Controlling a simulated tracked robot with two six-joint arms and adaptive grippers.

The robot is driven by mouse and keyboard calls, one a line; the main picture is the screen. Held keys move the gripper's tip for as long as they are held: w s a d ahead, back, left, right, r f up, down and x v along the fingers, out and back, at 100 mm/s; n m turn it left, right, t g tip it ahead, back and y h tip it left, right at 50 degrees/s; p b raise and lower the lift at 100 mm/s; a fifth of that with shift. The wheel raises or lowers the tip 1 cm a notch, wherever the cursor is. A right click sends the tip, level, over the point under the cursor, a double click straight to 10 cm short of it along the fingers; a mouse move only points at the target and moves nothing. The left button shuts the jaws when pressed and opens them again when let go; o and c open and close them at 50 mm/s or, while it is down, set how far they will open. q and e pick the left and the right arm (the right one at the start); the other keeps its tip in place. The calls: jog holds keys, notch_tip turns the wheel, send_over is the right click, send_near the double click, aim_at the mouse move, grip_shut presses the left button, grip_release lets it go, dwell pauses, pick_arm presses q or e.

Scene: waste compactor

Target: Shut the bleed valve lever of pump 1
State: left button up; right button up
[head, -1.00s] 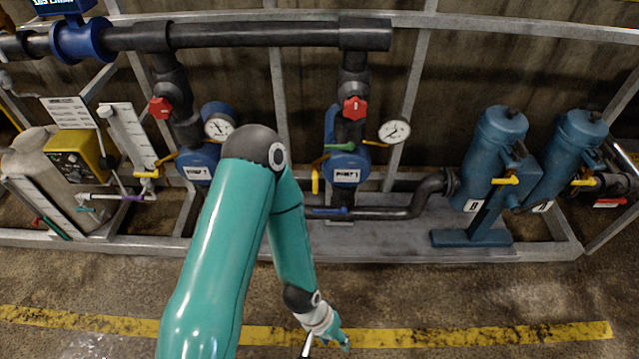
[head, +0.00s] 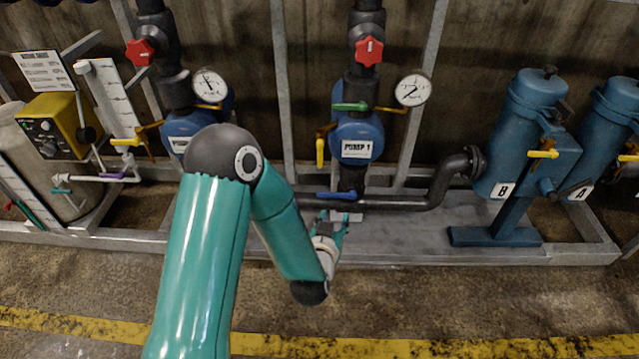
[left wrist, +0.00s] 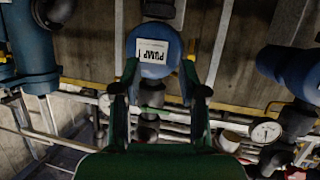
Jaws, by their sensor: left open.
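The pump labelled PUMP 1 (head: 357,150) is blue and stands right of centre in the head view; it also shows in the left wrist view (left wrist: 155,52). Around it are a green lever (head: 350,106), a yellow lever hanging down at its left (head: 320,152), a yellow lever to the right (head: 390,110) and a blue lever (head: 336,194) on the lower pipe. I cannot read which is the bleed valve lever. My left gripper (head: 333,220) is open, low in front of the pump, just below the blue lever in the picture.
A pressure gauge (head: 412,89) and a red handwheel (head: 368,51) sit above the pump. A second pump (head: 185,132) is to the left, partly behind my arm. Blue filter housings (head: 530,110) stand right. A steel base frame (head: 420,255) runs along the front.

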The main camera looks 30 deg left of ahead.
aim_at(320, 159)
pick_arm(q)
jog(key=a+r+n+t+y+b, duration=0.2)
jog(key=a+r+y+b, duration=0.1)
jog(key=a+y+b, duration=0.15)
jog(key=shift+m, duration=0.3)
jog(key=x, duration=1.6)
jog(key=shift+w+a+r, duration=0.1)
jog(key=shift+w+a, duration=0.2)
pick_arm(e)
notch_tip(320, 159, down, 7)
jog(key=shift+f, duration=0.1)
pick_arm(q)
grip_shut()
